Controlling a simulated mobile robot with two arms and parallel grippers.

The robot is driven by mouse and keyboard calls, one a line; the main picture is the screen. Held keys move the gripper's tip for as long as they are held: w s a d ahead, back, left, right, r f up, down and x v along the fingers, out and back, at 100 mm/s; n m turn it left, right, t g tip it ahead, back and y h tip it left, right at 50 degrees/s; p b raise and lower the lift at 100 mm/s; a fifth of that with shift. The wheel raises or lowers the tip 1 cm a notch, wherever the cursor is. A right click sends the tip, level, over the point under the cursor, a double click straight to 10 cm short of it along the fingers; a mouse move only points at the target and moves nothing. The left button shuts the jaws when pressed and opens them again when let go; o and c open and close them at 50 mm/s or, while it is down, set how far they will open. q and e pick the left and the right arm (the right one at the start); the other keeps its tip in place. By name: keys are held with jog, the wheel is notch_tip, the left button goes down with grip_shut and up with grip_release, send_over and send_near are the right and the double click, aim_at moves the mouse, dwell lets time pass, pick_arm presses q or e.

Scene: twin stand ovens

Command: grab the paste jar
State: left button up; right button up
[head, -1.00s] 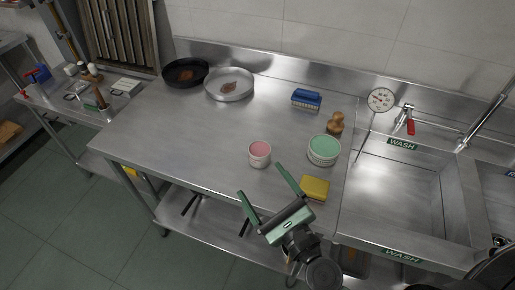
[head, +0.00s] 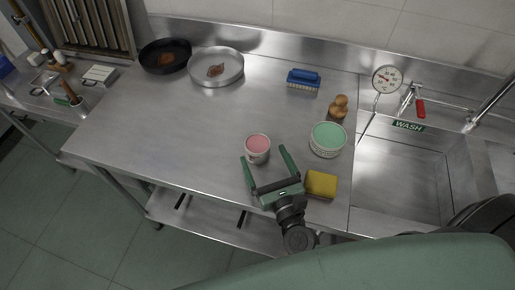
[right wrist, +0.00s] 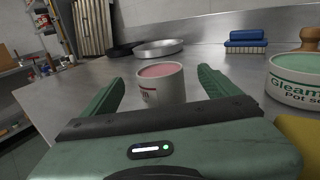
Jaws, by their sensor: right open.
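A small white jar with a pink top (head: 257,149) stands upright on the steel counter; it also shows in the right wrist view (right wrist: 162,84). A larger white tub with a green top (head: 327,139) stands to its right; in the right wrist view the tub (right wrist: 295,80) has a partly cut-off label reading "Gleam" and "Pot". I cannot read which one is labelled paste. My right gripper (head: 263,153) is open and empty, low at the counter's front. Its fingers (right wrist: 160,78) point at the pink-topped jar, which appears between them, just beyond or between the tips. My left gripper is not seen.
A yellow sponge (head: 321,184) lies close to the right of my right gripper. A wooden-knobbed tool (head: 338,108), a blue brush (head: 303,80) and two pans (head: 216,68) stand farther back. The sink (head: 400,180) is at the right. The counter left of the pink-topped jar is clear.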

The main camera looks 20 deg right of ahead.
aim_at(258, 143)
jog(key=shift+w+a+r+p, duration=0.1)
jog(key=shift+w+p, duration=0.1)
jog(key=shift+w, duration=0.35)
jog(key=shift+w+a+r+p, duration=0.1)
jog(key=shift+w+p, duration=0.05)
jog(key=shift+w, duration=0.4)
jog(key=w+p, duration=0.1)
jog(key=w, duration=0.2)
jog(key=shift+w+f, duration=0.1)
jog(key=shift+w, duration=0.1)
jog(key=shift+w+f, duration=0.1)
jog(key=shift+w, duration=0.1)
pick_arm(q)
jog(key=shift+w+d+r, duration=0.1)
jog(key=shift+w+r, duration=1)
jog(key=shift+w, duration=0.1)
pick_arm(e)
jog(key=shift+s, duration=0.1)
jog(key=c, duration=1.7)
